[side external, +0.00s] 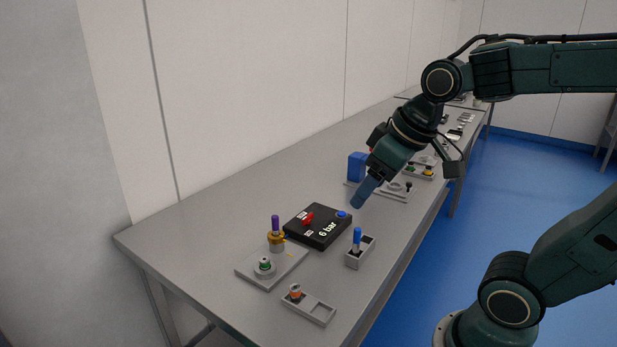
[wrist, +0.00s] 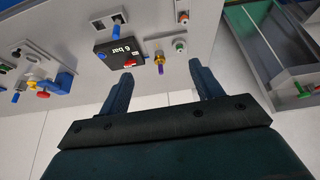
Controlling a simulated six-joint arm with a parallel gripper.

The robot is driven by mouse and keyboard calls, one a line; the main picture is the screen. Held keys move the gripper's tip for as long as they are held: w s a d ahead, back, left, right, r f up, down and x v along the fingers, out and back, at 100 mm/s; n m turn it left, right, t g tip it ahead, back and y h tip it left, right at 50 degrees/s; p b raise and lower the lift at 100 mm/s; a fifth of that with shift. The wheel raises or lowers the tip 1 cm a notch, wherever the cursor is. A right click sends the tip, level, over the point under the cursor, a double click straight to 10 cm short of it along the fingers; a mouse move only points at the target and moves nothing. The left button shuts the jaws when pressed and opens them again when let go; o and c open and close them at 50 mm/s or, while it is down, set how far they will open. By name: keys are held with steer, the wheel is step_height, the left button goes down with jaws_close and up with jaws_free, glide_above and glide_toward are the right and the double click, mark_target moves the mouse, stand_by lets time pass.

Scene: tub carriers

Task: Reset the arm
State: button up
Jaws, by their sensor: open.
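My gripper (wrist: 157,78) is open and empty in the wrist view, its two dark fingers spread apart. In the side view my gripper (side external: 361,200) hangs above the grey table (side external: 230,207), angled down and to the left. It is apart from the objects below. A black box marked "6 bar" (side external: 325,236) with a red knob and a blue button lies on the table; it also shows in the wrist view (wrist: 118,54). The arm is bent, with its wrist over the table.
A grey plate (side external: 283,269) carries a purple-topped peg (side external: 275,226) and a green-ringed part (side external: 264,266). A small holder has a blue peg (side external: 357,238). An orange part (side external: 295,291) sits in a tray (side external: 318,312). A blue block (side external: 356,166) stands farther back. The near left tabletop is clear.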

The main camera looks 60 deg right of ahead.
steer(key=s+a, duration=0.2)
steer(key=s, duration=0.4)
steer(key=shift+s+f, duration=0.4)
